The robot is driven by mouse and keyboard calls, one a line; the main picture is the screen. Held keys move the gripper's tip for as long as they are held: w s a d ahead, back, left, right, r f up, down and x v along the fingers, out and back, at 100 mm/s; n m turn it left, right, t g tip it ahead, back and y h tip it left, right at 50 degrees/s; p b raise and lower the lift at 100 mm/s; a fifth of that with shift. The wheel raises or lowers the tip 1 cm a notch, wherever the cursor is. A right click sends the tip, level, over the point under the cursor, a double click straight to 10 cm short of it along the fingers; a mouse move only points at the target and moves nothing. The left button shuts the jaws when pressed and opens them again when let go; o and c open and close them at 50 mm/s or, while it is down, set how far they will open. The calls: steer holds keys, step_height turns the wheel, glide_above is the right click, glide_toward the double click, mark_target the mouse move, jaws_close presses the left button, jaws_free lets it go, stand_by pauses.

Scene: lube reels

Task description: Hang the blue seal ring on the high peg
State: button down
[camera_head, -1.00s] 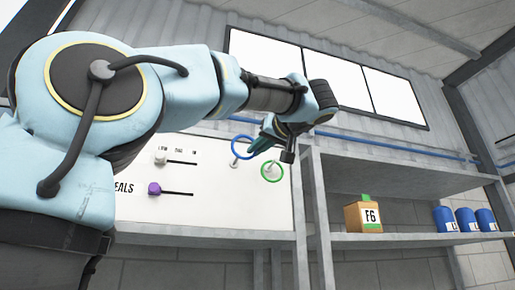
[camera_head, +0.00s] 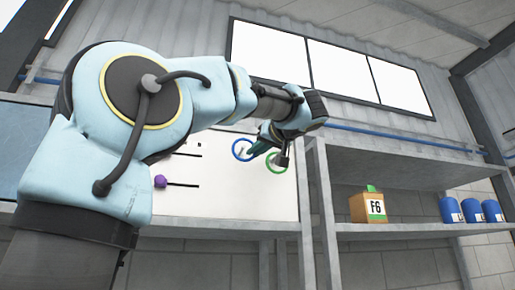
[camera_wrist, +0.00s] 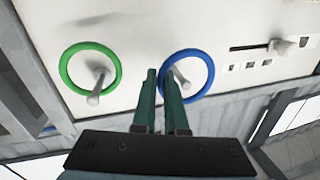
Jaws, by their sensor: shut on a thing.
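The blue seal ring (camera_wrist: 212,76) is held by its rim between the teal fingers of my gripper (camera_wrist: 158,80), which is shut on it. In the wrist view a pale peg (camera_wrist: 181,78) shows inside the ring's opening. I cannot tell whether the peg passes through the ring or lies behind it. In the head view the blue ring (camera_head: 233,151) is at the white panel, with my gripper (camera_head: 258,148) at its right. A green ring (camera_wrist: 64,72) surrounds the other peg (camera_wrist: 97,88), and shows right of the blue ring in the head view (camera_head: 284,164).
The panel (camera_head: 230,195) has slots and a purple knob (camera_head: 160,181). A blue pipe (camera_head: 400,135) runs along the wall above.

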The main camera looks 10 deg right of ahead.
steer(key=shift+w+a+f, duration=0.15)
steer(key=shift+w+f, duration=0.15)
steer(key=shift+w, duration=0.6)
steer(key=shift+w+a+f, duration=0.1)
steer(key=shift+w+f, duration=0.15)
steer(key=shift+w, duration=0.6)
steer(key=c, duration=0.9)
jaws_free()
steer(key=b+v, duration=0.3)
steer(key=v, duration=0.7)
steer(key=shift+s+d, duration=0.2)
steer(key=shift+s, duration=0.15)
